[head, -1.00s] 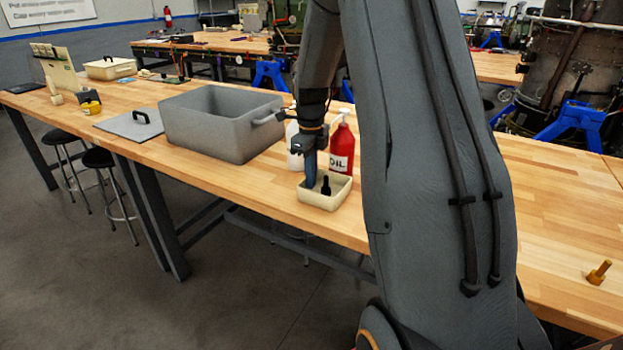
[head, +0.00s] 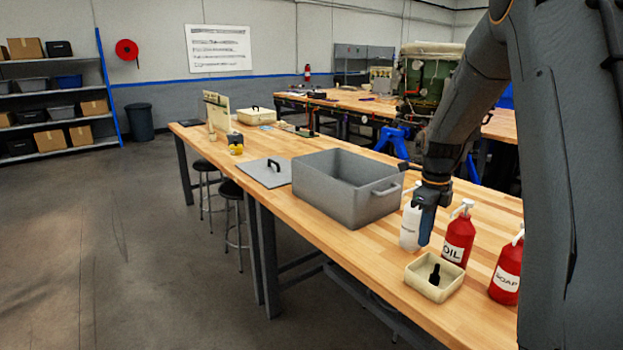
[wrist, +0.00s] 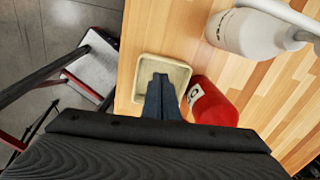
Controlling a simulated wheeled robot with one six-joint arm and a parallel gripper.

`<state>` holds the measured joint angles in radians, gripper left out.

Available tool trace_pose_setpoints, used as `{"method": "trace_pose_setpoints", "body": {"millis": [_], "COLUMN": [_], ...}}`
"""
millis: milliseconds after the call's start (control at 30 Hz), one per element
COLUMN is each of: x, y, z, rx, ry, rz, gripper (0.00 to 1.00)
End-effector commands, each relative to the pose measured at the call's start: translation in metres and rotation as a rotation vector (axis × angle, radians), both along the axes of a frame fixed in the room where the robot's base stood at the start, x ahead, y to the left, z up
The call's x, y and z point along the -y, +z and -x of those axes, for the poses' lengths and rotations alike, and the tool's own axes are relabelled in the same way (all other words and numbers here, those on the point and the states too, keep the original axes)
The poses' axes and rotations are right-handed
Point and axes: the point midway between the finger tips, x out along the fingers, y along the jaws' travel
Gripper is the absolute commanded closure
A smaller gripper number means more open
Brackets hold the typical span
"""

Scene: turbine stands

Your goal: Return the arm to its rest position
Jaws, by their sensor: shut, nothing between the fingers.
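My gripper (head: 425,226) is shut and empty. In the head view it hangs pointing down, above the bench near the small cream tray (head: 433,292), in front of the red oil bottle. In the wrist view my gripper (wrist: 162,98) overlaps the cream tray (wrist: 140,66), and its closed fingers hide part of the tray's inside. A small black part (head: 435,274) stands in the tray in the head view; the fingers hide it in the wrist view. My arm reaches down from the upper right of the head view.
A red oil bottle (head: 459,238), a white bottle (head: 410,230) and a red soap bottle (head: 507,270) stand close to the tray. A large grey bin (head: 345,200) and its lid (head: 262,173) are farther left on the wooden bench. The floor at left is clear.

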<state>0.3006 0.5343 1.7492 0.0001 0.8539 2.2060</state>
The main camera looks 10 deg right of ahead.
Motion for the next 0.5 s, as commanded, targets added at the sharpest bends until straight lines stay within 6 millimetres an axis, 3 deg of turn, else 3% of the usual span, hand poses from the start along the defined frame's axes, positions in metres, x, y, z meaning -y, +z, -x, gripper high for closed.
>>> {"method": "trace_pose_setpoints", "body": {"millis": [167, 500], "x": [-0.037, -0.11], "y": [-0.004, -0.018], "z": [0.024, 0.096], "rx": [0.016, 0.047], "ry": [0.369, 1.27], "rz": [0.008, 0.05], "gripper": [1.0, 1.0]}}
